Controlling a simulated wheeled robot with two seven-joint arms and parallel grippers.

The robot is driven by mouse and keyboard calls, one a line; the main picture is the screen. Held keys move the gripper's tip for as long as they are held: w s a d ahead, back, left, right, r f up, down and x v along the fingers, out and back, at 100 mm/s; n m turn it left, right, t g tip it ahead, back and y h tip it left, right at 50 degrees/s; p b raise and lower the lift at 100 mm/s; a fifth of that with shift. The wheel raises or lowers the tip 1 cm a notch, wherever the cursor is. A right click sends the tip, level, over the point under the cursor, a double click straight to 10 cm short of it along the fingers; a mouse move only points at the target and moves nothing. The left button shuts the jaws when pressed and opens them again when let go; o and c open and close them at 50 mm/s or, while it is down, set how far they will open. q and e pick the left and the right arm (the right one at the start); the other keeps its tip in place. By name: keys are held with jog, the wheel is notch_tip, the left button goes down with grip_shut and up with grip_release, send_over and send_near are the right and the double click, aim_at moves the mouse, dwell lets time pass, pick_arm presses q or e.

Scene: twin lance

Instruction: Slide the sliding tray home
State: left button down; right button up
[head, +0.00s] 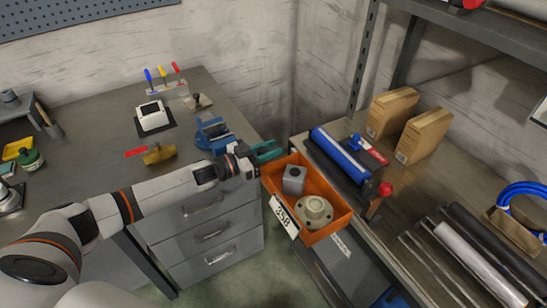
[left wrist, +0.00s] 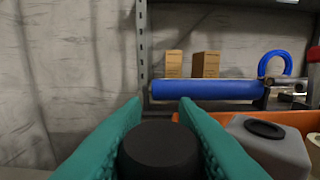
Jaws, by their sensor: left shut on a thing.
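The orange tray (head: 330,190) stands between the grey drawer bench and the shelf unit. It holds a grey block with a round hole (head: 293,180) and a pale round flanged part (head: 313,212), and a white label reading 358 (head: 284,216) is on its near left side. My left gripper (head: 266,152), with teal fingers, is at the tray's far left corner. In the left wrist view the fingers (left wrist: 160,125) close around a black round knob (left wrist: 159,150); its join to the tray is hidden. The tray's rim and grey block show at right there. My right gripper is out of view.
The shelf unit at right holds a blue roll (head: 340,155), a red-knobbed device (head: 378,198), cardboard boxes (head: 423,134) and several rods (head: 470,262). The grey bench (head: 90,110) at left carries a blue vice (head: 213,134) close to my left forearm.

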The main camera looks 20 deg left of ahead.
pick_arm(q)
jog(key=shift+w+a, duration=0.35)
jog(key=shift+a, duration=0.1)
jog(key=shift+r, duration=0.15)
jog(key=c, duration=1.2)
grip_release()
jog(key=shift+w+a, duration=0.1)
jog(key=shift+o, duration=0.2)
jog(key=shift+s+a+f, duration=0.2)
jog(key=shift+s, duration=0.2)
jog(key=b+v, duration=0.2)
jog(key=v, duration=0.9)
